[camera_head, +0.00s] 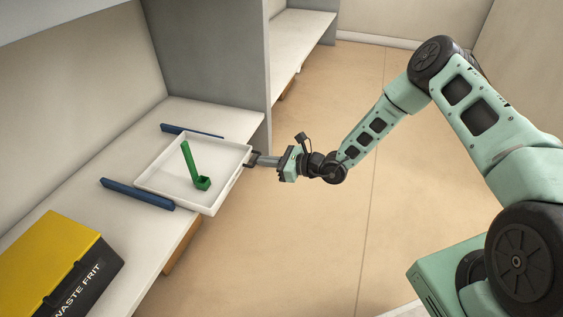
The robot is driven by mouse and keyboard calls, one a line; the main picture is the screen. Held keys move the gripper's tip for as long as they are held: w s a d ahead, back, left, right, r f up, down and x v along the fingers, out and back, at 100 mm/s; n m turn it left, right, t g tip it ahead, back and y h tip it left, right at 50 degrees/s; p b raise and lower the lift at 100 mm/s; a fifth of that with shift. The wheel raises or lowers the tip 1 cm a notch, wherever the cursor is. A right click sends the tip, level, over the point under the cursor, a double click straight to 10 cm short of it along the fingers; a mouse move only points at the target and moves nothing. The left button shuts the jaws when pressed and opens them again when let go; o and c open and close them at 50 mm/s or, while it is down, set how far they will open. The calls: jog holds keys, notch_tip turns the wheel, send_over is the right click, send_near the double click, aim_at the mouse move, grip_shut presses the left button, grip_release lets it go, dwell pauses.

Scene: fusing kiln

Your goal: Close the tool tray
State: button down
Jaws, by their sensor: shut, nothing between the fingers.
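The tool tray (160,180) is a shallow white tray on the bench at the left. It sits between two blue rails and sticks out past the bench's front edge. Whether the fingertips touch the wall is too small to tell.
Blue rails (138,194) flank the tray on the pale bench (60,200). A yellow-lidded black box marked "WASTE FRIT" (88,282) stands at the near left. A grey partition (215,60) rises behind the tray. The tan floor (290,240) is clear.

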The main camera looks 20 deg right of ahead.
aim_at(231, 157)
jog(key=x, duration=0.3)
jog(key=r+x, duration=0.1)
jog(key=x, duration=0.3)
jog(key=r+x, duration=0.1)
jog(key=x, duration=0.3)
jog(key=shift+w+a+p, duration=0.2)
jog(key=shift+p, duration=0.15)
jog(key=shift+w+a+r, duration=0.15)
jog(key=shift+w+a, duration=0.05)
jog(key=shift+a, duration=0.05)
jog(key=shift+a+r, duration=0.1)
jog(key=shift+a, duration=0.05)
